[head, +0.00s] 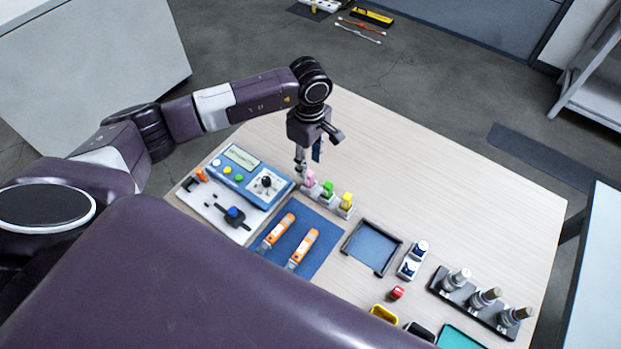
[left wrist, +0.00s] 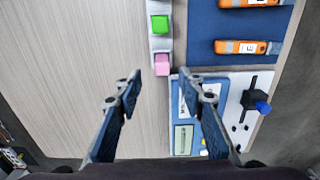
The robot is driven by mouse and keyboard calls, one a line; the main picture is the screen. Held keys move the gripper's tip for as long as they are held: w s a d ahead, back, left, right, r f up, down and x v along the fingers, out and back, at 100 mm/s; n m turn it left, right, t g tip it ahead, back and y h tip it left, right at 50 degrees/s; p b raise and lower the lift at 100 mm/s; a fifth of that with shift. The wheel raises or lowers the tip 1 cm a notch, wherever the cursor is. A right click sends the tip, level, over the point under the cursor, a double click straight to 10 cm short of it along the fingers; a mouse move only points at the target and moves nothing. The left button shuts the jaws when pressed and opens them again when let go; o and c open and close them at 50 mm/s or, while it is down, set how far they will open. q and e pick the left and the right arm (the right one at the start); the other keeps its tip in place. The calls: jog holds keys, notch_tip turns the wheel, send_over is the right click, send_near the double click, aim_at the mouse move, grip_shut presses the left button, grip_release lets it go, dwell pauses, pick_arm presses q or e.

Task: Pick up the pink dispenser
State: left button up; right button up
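The pink dispenser (head: 310,178) stands at the left end of a short row of dispensers in the head view. In the left wrist view the pink dispenser (left wrist: 162,64) shows just beyond the fingertips, between their lines. My left gripper (head: 301,163) is over the table right by it, pointing down, and partly hides it. In the left wrist view my left gripper (left wrist: 158,80) is open, with nothing between its fingers. My right gripper is not in view.
A green dispenser (head: 327,189) and a yellow one (head: 346,200) stand beside the pink one. A blue panel box (head: 241,165) is close on the left. Orange tools (head: 303,247) lie on a blue mat (head: 318,270). The table's far side (head: 420,160) is clear.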

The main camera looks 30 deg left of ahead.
aim_at(309, 173)
pick_arm(q)
jog(key=f, duration=0.2)
jog(key=f+p, duration=0.2)
jog(key=f, duration=0.1)
jog(key=shift+s+d+f, duration=0.15)
jog(key=shift+s+f, duration=0.1)
jog(key=shift+f, duration=0.5)
grip_shut()
